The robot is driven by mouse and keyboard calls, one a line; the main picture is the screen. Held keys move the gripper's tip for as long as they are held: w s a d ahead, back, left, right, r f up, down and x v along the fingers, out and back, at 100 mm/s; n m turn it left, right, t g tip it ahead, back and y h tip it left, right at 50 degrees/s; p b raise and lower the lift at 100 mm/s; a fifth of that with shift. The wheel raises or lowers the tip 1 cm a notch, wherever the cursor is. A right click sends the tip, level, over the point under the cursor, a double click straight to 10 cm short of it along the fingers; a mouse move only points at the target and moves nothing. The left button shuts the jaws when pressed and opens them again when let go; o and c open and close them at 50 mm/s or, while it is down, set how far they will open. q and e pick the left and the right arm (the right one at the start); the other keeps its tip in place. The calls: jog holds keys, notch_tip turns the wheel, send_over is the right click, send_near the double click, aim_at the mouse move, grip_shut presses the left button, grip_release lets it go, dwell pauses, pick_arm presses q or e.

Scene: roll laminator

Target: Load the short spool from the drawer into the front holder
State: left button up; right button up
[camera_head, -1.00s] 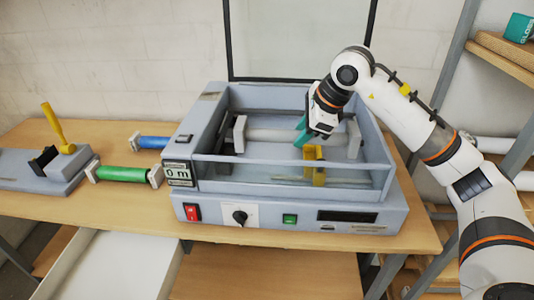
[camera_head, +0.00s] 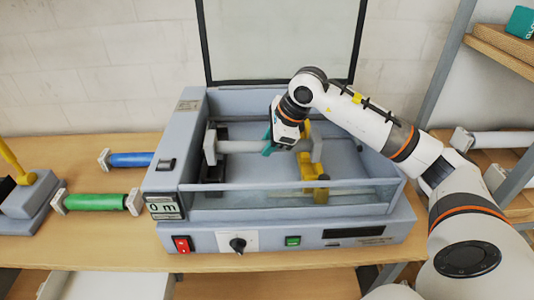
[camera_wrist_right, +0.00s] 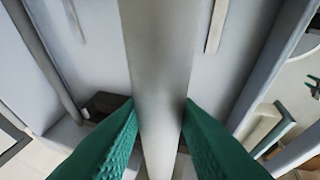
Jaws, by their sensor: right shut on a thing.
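A spool (camera_head: 240,146) with a light grey roll and pale square end caps is inside the grey laminator (camera_head: 240,213). My right gripper (camera_head: 283,146), with teal fingers, is shut around its roll, right of the middle. In the right wrist view, the grey roll (camera_wrist_right: 160,75) passes between both fingers. A dark support (camera_head: 212,173) stands below the left end cap. A yellow support (camera_head: 313,183) stands near the right end at the front, with another yellow part behind. I cannot tell whether the spool touches the supports. My left gripper is out of view.
A green spool (camera_head: 95,202) and a blue spool (camera_head: 132,160) lie on the wooden table (camera_head: 120,228) left of the laminator. A clear panel (camera_head: 285,198) edges the laminator's front, and a raised lid (camera_head: 280,40) stands behind. A shelf rack is at the right.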

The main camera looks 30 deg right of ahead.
jog(key=f, duration=0.1)
jog(key=f+p, duration=0.1)
jog(key=f, duration=0.1)
jog(key=shift+w+f, duration=0.35)
jog(key=shift+f, duration=0.05)
jog(key=shift+f+b, duration=0.65)
jog(key=shift+f, duration=0.4)
jog(key=o, duration=1)
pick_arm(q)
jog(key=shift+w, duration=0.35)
pick_arm(e)
jog(key=shift+r, duration=0.1)
